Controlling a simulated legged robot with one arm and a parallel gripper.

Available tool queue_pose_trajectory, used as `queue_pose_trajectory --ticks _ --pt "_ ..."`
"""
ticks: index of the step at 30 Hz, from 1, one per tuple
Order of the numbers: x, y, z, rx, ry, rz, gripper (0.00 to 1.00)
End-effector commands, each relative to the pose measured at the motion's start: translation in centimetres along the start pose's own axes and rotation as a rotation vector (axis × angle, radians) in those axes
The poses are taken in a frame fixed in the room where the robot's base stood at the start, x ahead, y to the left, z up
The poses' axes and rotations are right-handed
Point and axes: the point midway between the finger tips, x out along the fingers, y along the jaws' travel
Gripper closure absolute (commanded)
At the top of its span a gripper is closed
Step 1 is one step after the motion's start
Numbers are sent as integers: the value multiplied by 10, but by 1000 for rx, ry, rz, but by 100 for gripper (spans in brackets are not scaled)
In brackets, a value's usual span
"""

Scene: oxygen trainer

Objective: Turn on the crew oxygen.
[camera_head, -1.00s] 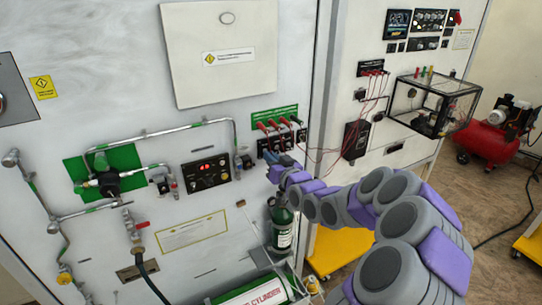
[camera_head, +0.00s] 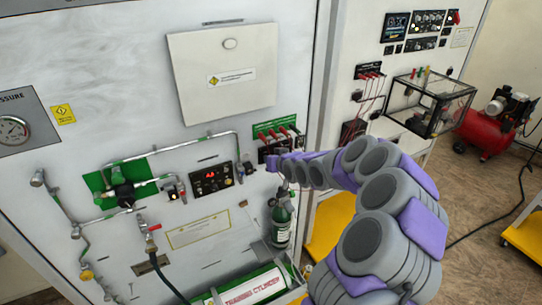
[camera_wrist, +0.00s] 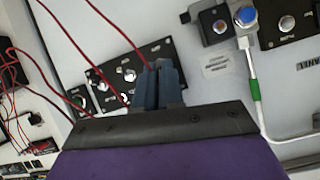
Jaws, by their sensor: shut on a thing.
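A black panel with several red-tipped levers (camera_head: 284,131) sits under a green label on the white wall unit. The panel (camera_wrist: 105,78) also shows in the wrist view, with round silver fittings. My gripper (camera_head: 272,161) reaches its lower part; its blue-grey fingers (camera_wrist: 163,82) are close together over the panel's right part. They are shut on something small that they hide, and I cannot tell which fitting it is. To the left is a black control box with a red display (camera_head: 211,180). No crew oxygen label is readable.
Green-marked pipes with a black regulator (camera_head: 124,194) lie at left. A green bottle (camera_head: 282,222) hangs below my arm. A blue knob (camera_wrist: 243,18) stands right of my fingers. Thin red wires (camera_wrist: 62,32) cross near them. A clear box (camera_head: 430,100) juts out at right.

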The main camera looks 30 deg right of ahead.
Motion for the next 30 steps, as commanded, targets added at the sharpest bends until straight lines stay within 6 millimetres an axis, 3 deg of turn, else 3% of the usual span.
queue_pose_trajectory --ticks 15,16,24,30 --pt "0 0 -4 -1 -4 3 100" --pt "0 0 -4 -1 -4 3 92" --pt "-2 0 -3 0 -7 3 67" --pt "-2 0 -2 0 -8 3 67"
